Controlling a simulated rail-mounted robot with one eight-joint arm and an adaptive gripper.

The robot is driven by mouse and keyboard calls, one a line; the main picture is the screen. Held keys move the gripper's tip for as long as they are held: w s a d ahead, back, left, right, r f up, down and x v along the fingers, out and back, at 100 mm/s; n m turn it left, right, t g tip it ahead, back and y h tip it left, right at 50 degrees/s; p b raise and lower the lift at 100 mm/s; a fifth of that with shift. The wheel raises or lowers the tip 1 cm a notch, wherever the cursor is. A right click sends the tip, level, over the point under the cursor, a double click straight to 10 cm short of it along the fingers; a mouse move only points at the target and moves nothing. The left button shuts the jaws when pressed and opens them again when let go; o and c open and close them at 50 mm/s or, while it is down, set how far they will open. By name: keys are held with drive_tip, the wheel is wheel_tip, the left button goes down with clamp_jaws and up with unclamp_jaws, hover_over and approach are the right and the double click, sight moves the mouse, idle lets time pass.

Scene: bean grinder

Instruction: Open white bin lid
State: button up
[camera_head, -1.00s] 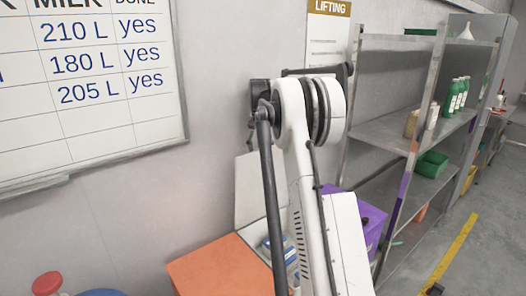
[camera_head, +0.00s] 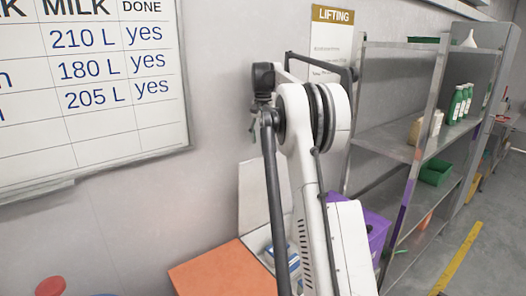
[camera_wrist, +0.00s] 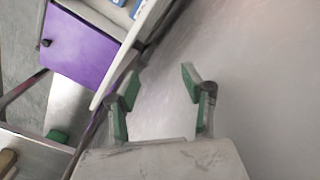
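The white bin (camera_head: 262,240) stands by the wall between an orange bin and a purple bin, mostly hidden behind my arm. Its white lid (camera_head: 264,192) stands raised, close to the wall, and blue items show inside the bin. In the wrist view the lid (camera_wrist: 128,55) appears as a thin pale edge on a slant beside the purple bin. My gripper (camera_wrist: 160,79) is open, with green pads and nothing between the fingers. Its left finger is close to the lid edge; I cannot tell whether they touch. In the head view the fingers are mostly hidden by my arm.
The orange bin (camera_head: 222,270) is at the left, shut. The purple bin (camera_head: 377,230) is at the right, also seen in the wrist view (camera_wrist: 85,45). Metal shelves (camera_head: 410,140) with bottles and a green crate (camera_head: 436,171) stand further right. The wall is close behind the bins.

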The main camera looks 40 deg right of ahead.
wheel_tip(320, 180, up, 4)
drive_tip(key=shift+r, duration=0.15)
idle(0.3)
